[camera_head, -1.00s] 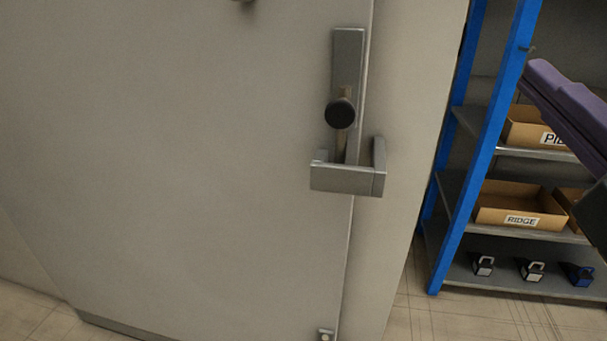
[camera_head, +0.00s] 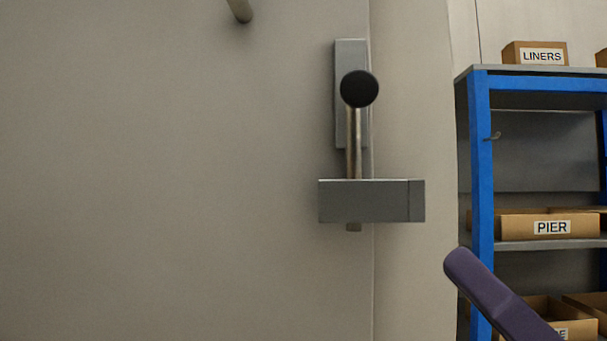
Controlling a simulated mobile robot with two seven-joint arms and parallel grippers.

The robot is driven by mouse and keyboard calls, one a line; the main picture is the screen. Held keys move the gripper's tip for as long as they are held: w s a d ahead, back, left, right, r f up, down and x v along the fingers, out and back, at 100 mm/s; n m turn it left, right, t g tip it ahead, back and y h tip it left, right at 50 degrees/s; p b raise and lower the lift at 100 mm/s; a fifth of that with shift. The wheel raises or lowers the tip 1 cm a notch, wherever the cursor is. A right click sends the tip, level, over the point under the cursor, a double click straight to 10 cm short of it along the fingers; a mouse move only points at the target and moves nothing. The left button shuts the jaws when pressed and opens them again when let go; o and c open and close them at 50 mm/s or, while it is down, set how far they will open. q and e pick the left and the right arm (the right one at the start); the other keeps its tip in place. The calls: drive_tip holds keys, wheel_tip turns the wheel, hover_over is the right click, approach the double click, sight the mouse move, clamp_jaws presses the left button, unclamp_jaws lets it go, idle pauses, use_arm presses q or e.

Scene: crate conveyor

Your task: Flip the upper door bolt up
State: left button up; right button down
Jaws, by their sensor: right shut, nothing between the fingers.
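The door bolt (camera_head: 353,150) is a metal rod with a round black knob (camera_head: 359,89) at its upper part. The rod hangs down in front of a grey plate (camera_head: 345,60) on the door (camera_head: 180,180). It passes behind the grey bracket (camera_head: 365,201), and its lower end shows just beneath. The bracket spans the seam between door and frame. My right gripper (camera_head: 457,263), purple-fingered, is shut and empty, below and right of the bracket and apart from the bolt. Its rear part is out of the picture. My left gripper is not in view.
The door frame (camera_head: 410,120) stands right of the seam. A blue shelf rack (camera_head: 480,160) further right holds cardboard boxes, including one labelled LINERS (camera_head: 535,52) and one labelled PIER (camera_head: 550,226). A rod-like handle end (camera_head: 240,10) sticks out at the top left.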

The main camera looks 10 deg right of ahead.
drive_tip(key=shift+r, duration=0.1)
drive_tip(key=d+r+p+x, duration=0.1)
drive_tip(key=d+r+x, duration=0.1)
drive_tip(key=x, duration=1)
drive_tip(key=shift+r, duration=0.15)
drive_tip(key=shift+s+a+r+p, duration=0.1)
drive_tip(key=shift+p, duration=0.25)
wheel_tip(320, 180, up, 8)
drive_tip(key=p, duration=0.6)
drive_tip(key=shift+s+f, duration=0.15)
drive_tip(key=shift+f, duration=0.1)
